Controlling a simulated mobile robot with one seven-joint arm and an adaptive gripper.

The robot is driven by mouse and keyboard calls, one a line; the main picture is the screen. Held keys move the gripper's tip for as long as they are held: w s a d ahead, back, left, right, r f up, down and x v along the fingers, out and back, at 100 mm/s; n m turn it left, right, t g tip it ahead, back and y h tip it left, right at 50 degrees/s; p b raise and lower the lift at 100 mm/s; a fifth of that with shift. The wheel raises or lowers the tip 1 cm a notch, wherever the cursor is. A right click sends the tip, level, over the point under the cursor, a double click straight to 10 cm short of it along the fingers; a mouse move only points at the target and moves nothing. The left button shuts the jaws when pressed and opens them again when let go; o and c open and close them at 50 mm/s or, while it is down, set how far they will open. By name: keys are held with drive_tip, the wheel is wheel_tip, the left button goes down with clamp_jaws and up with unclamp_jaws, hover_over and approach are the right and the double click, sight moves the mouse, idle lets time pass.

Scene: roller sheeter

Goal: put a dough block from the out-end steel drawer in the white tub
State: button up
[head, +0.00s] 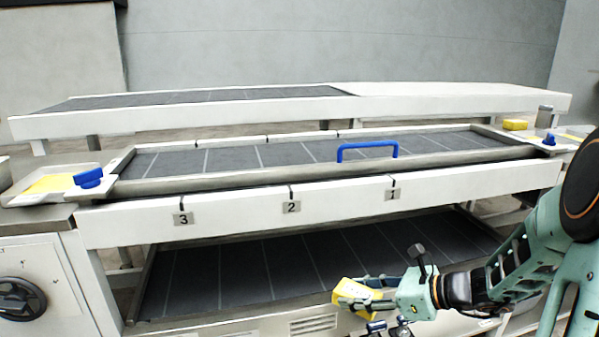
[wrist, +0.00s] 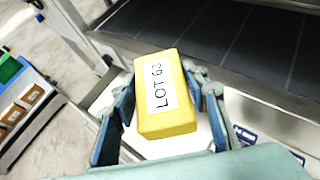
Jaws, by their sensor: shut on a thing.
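My gripper (head: 352,303) is at the lower right of the head view, in front of the machine's lower belt. In the wrist view (wrist: 165,105) its two blue fingers are shut on the sides of a yellow dough block (wrist: 183,127). The block carries a white label reading what looks like "LOT 63". The held block also shows in the head view (head: 347,290), above the machine's front edge. I cannot make out the steel drawer or the white tub for certain. A white surface lies below the block in the wrist view, partly hidden by it.
The sheeter's upper belt (head: 225,158) has a blue handle (head: 367,146) over it. Number tags mark the white front rail (head: 240,205). The lower dark belt (head: 245,270) is bare.

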sight(361, 292)
wheel_tip(361, 292, up, 24)
drive_tip(key=p, duration=2.9)
drive_tip(key=shift+d+p, duration=0.3)
drive_tip(key=shift+p, duration=0.1)
drive_tip(key=shift+s+f, duration=0.1)
drive_tip(key=shift+f, duration=0.1)
